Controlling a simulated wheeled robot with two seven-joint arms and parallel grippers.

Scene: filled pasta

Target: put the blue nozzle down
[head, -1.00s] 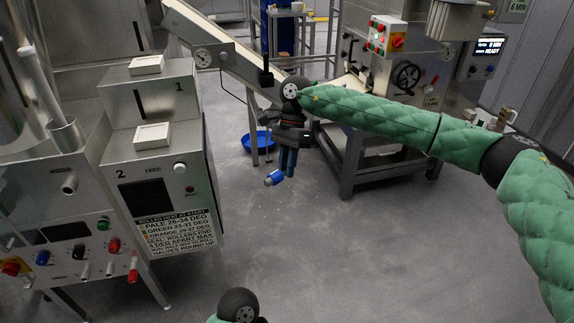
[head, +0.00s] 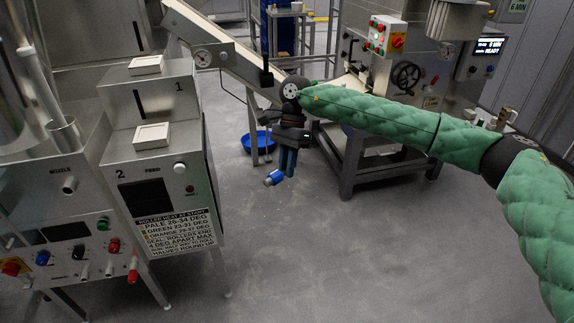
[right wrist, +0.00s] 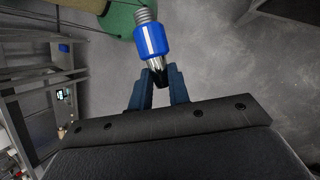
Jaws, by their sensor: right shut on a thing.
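The blue nozzle (head: 273,178) has a blue collar and a silvery end. In the head view it hangs in the air over the grey floor, at the fingertips of my right gripper (head: 288,164). In the right wrist view, the nozzle (right wrist: 151,42) shows a ribbed metal end pointing away, and my right gripper (right wrist: 158,84) is shut on its narrow metal part. My left gripper is not in view.
A blue basin (head: 258,142) stands on the floor just behind the right gripper. A steel machine with a labelled panel (head: 178,232) stands at left, with a port marked nozzle (head: 68,184). A steel stand (head: 347,165) is at right. The floor in front is clear.

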